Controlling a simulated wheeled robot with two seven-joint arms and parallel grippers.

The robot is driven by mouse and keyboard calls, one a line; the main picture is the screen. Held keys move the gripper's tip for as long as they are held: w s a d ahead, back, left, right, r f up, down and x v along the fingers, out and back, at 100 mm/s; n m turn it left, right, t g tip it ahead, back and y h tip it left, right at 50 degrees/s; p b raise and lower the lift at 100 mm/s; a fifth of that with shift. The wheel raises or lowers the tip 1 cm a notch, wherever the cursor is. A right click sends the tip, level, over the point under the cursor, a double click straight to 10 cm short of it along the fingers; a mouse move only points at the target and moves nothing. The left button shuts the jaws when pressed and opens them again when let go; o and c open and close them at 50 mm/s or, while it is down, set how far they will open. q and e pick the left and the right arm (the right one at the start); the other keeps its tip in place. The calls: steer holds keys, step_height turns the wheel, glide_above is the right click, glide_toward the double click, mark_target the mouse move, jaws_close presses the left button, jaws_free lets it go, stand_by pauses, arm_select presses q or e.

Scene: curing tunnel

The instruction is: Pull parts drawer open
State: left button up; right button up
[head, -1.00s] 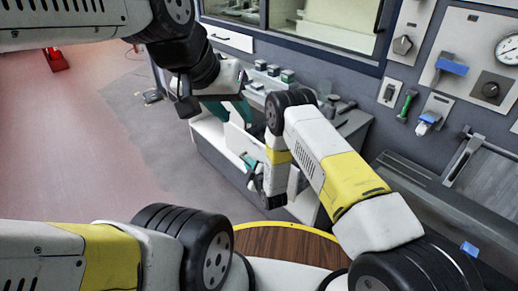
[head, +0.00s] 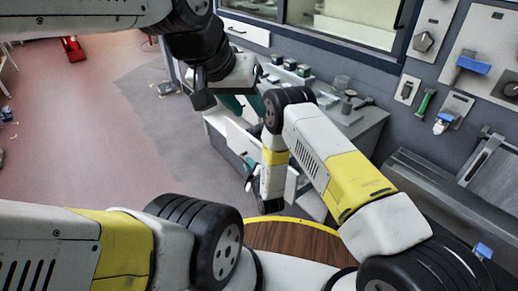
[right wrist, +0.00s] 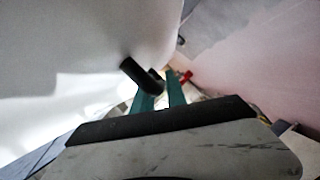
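The parts drawer's white front (head: 240,136) stands at the left part of the white counter unit, low in the head view. In the right wrist view the white surface (right wrist: 75,45) fills the left side, with a black handle (right wrist: 138,74) on it. My right gripper (right wrist: 160,88) has its teal fingers close together at the handle's near end, apparently shut on it; the contact is partly hidden. It also shows in the head view (head: 249,165), beside the drawer front. My left gripper (head: 238,103) is higher, near the counter; its fingertips are mostly hidden.
Small dark and green parts (head: 304,71) sit on the counter (head: 350,122). A round brown table-like surface with a yellow rim (head: 290,238) is close in front. Open floor (head: 110,120) lies to the left. Wall panels with tools and switches are at the right.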

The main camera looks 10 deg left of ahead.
stand_by(0.3)
steer(key=v, duration=0.7)
steer(key=shift+s+d, duration=0.25)
steer(key=shift+s, duration=0.1)
steer(key=shift+s, duration=0.1)
